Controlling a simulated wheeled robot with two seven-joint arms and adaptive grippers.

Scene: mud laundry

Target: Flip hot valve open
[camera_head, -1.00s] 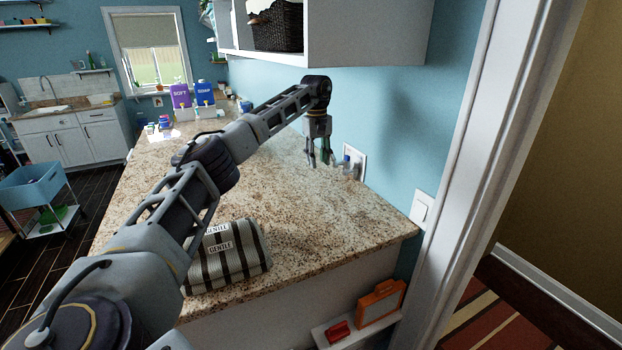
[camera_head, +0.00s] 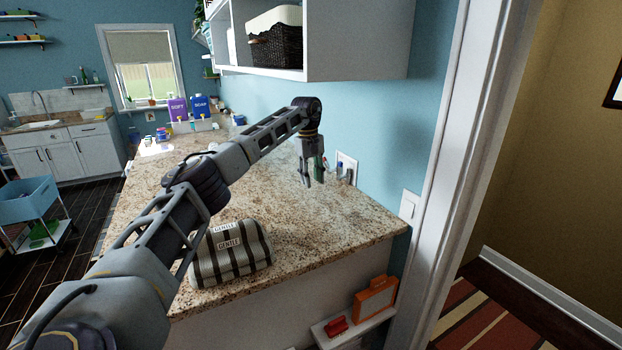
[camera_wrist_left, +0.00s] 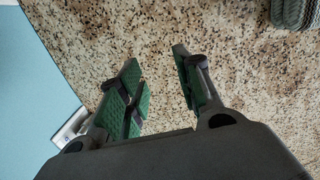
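A white wall box (camera_head: 346,161) is set in the blue wall just above the counter, with a small blue-capped fitting (camera_head: 340,169) at it. This is probably where the valves are, but the hot valve itself is too small to make out. My left gripper (camera_head: 312,181) points down over the granite counter, just left of the box and apart from it. In the left wrist view its green-padded fingers (camera_wrist_left: 160,95) are apart with only counter visible between them. A white corner, probably the box (camera_wrist_left: 72,128), shows beside the left finger. My right gripper is out of view.
A striped "GENTLE" bundle (camera_head: 231,254) lies on the granite counter (camera_head: 320,235) near its front. A wall cabinet (camera_head: 360,40) overhangs the back. Purple and blue soap containers (camera_head: 189,108) stand farther back.

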